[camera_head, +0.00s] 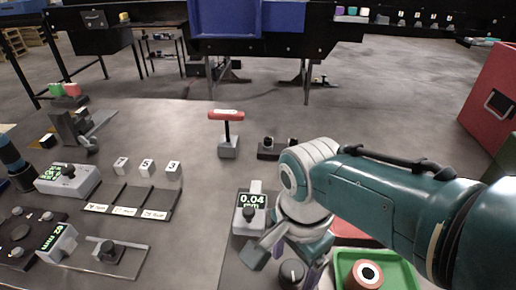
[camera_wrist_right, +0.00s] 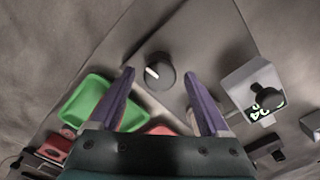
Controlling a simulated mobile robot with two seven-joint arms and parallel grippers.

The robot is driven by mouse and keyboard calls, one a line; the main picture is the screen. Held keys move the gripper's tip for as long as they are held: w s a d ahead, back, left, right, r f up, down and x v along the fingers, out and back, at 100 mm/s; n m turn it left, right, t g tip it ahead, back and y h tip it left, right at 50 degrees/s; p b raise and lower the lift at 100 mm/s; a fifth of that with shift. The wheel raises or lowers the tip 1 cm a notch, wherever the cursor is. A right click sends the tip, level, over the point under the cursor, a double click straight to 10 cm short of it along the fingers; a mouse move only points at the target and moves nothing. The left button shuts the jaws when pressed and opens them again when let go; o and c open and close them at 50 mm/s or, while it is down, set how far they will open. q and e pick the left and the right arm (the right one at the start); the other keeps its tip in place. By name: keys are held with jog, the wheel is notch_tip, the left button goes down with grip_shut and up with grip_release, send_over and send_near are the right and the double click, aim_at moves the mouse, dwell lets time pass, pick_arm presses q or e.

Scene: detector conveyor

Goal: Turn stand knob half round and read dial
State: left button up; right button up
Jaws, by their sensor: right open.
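A dark round knob with a white pointer line (camera_wrist_right: 158,72) sits on a grey plate; it also shows in the head view (camera_head: 292,272). My right gripper (camera_wrist_right: 158,73) is open, and in the wrist view its two purple fingers frame the knob. I cannot tell how far above the knob they are. In the head view the gripper (camera_head: 285,264) hangs over the knob and partly covers the plate. A grey gauge with a lit display (camera_head: 252,200) stands beside it and reads 0.04 mm. The wrist view shows the gauge too (camera_wrist_right: 240,86). My left gripper is out of view.
A green tray (camera_head: 408,272) with a red-brown round part lies right of the gripper. A dark card rack (camera_head: 128,200) and other gauges are at left. The grey surface between rack and gauge is clear.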

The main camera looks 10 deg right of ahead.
aim_at(292, 269)
notch_tip(292, 269, up, 8)
jog(key=p, duration=0.6)
jog(key=shift+r, duration=0.95)
jog(key=shift+s+d, duration=0.1)
